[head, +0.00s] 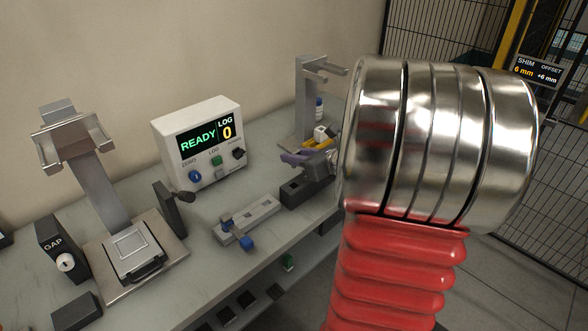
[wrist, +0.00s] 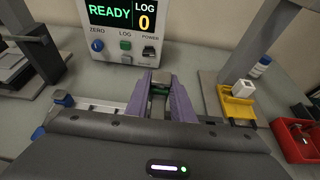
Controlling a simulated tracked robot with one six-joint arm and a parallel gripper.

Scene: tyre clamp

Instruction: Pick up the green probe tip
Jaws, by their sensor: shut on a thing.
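My gripper shows in the wrist view (wrist: 158,82), its two purple fingers shut on a small piece with a grey top and green below, the green probe tip (wrist: 158,91). The fingers hide its sides and I cannot see its lower end. In the head view my gripper (head: 297,157) is over the right part of the bench, above a dark block (head: 302,191); the held tip cannot be made out there. Whether the tip touches anything below is hidden.
A white readout box (head: 200,142) showing READY and 0 stands behind. A grey fixture with blue knobs (head: 246,221) lies left of the gripper. A yellow tray (wrist: 239,111) with a white block and a red bin (wrist: 297,140) are to the right. A grey stand (head: 307,100) rises behind.

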